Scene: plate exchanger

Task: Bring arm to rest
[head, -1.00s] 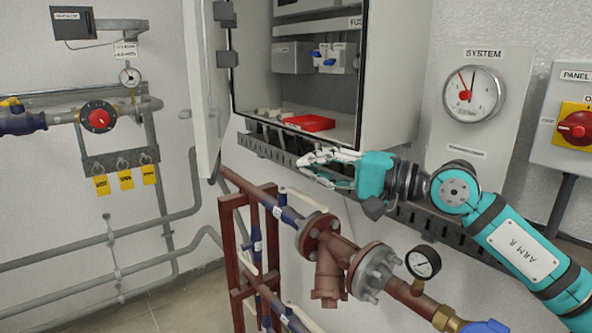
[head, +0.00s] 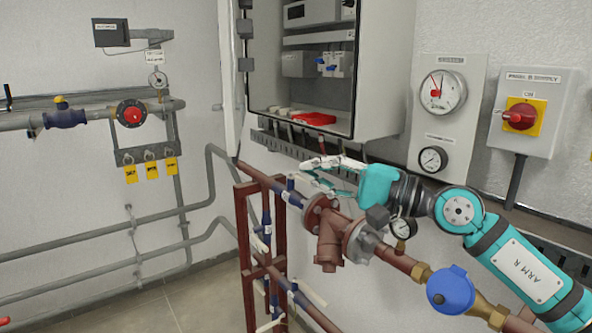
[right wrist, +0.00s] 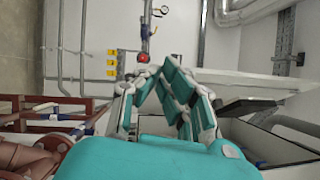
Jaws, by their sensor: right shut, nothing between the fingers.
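My right arm (head: 520,270), teal and marked ARM R, comes in from the lower right in the head view. Its gripper (head: 312,168) points left, in front of the wall below the open cabinet and above the brown pipe. The fingers are shut with nothing between them. In the right wrist view the gripper (right wrist: 160,75) shows its fingers angled together at the tips, apart from the wall fittings beyond. My left gripper is not in view.
Brown pipework with a strainer (head: 328,245), a small gauge (head: 402,229) and a blue-capped fitting (head: 450,290) runs below. A red rotary switch (head: 520,116) and a system gauge (head: 443,92) are at right.

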